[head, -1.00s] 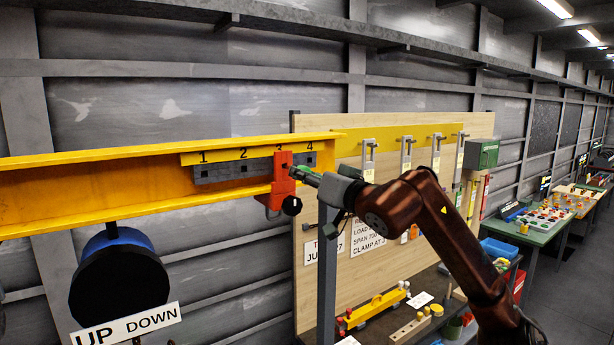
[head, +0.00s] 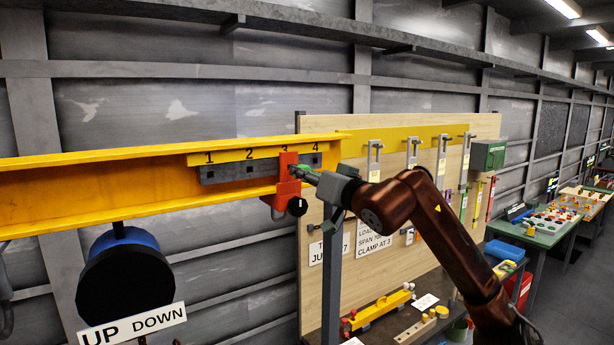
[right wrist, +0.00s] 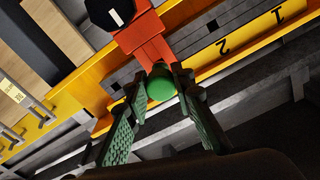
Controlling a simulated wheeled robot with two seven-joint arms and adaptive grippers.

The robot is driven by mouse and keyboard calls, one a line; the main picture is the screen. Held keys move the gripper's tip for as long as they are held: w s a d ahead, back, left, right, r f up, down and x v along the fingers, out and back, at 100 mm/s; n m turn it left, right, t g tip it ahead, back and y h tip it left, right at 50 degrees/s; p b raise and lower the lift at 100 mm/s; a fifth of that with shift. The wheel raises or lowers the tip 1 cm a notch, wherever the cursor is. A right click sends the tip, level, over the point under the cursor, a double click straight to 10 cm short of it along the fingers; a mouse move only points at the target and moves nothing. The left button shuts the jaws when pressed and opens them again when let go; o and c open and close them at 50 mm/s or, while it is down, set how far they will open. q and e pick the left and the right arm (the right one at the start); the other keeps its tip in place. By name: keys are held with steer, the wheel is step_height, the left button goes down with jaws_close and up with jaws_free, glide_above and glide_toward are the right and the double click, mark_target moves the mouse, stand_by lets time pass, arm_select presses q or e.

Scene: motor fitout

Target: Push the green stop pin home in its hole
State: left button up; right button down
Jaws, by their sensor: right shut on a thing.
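The red stop block (head: 288,182) sits on the yellow beam (head: 120,187) near number 3. My right gripper (head: 302,173) reaches it from the right in the head view. In the right wrist view the fingers of my right gripper (right wrist: 160,92) are shut on the green stop pin (right wrist: 160,83). The pin's round green head shows between the fingertips, against the red block (right wrist: 146,42). Its shank and the hole are hidden, so its depth cannot be told. My left gripper is not in view.
A grey slotted strip (head: 240,171) runs along the beam under the numbers. A wooden board (head: 400,250) with hanging clamps stands behind my right arm. A black and blue drum (head: 122,280) and an UP DOWN sign (head: 130,326) are below the beam at left.

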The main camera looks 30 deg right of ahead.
steer(key=shift+w, duration=0.8)
steer(key=c, duration=1.6)
jaws_free()
steer(key=s, duration=1.2)
steer(key=shift+d+f, duration=0.15)
steer(key=shift+d, duration=0.15)
